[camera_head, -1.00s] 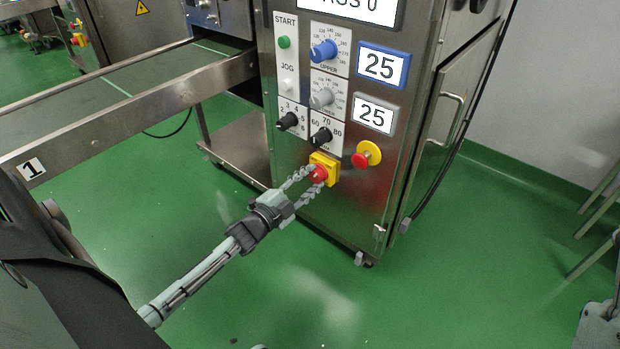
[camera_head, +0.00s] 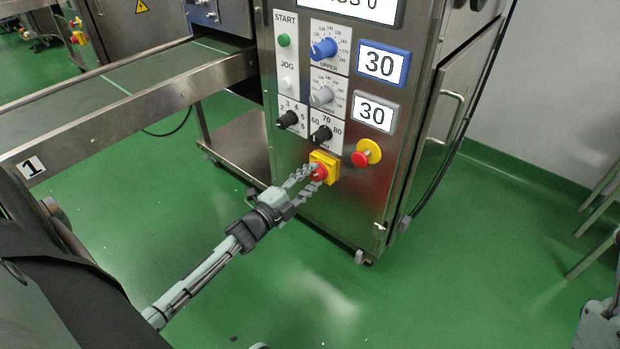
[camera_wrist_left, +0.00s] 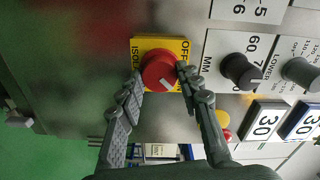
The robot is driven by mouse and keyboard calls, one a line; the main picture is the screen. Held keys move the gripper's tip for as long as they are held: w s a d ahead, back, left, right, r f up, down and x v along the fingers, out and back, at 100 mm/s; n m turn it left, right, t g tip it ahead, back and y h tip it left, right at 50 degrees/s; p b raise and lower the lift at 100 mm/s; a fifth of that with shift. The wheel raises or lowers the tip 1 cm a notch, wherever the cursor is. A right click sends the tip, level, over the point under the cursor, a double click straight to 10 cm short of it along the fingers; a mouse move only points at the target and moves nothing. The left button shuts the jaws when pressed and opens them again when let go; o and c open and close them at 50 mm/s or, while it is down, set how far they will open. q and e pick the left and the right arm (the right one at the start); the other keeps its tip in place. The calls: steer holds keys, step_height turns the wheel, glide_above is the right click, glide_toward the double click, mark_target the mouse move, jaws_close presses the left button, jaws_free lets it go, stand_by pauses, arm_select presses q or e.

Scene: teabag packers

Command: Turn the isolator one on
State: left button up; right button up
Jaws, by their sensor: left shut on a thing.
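The isolator is a red rotary knob (camera_head: 320,171) on a yellow square plate (camera_head: 331,161), low on the steel machine's front panel. In the left wrist view the red knob (camera_wrist_left: 159,70) has a white mark pointing to the lower right, and the yellow plate (camera_wrist_left: 146,42) reads "ISOL..." on the left and "OFF" at the upper right. My left gripper (camera_head: 309,179) is shut on the red knob, one finger on each side; it also shows in the left wrist view (camera_wrist_left: 158,84). Part of the plate's lettering is hidden. My right gripper (camera_head: 598,325) shows only partly at the lower right edge.
Above the isolator are black selector knobs (camera_head: 288,120), a blue UPPER dial (camera_head: 323,49), a grey dial (camera_head: 321,96) and two displays reading 30 (camera_head: 379,64). A red and yellow stop button (camera_head: 362,158) sits close to its right. A conveyor (camera_head: 120,105) is on the left; green floor lies in front.

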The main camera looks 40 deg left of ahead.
arm_select(q)
steer(key=o, duration=1.2)
steer(key=shift+c, duration=0.2)
steer(key=s, duration=1.2)
steer(key=shift+a, duration=0.45)
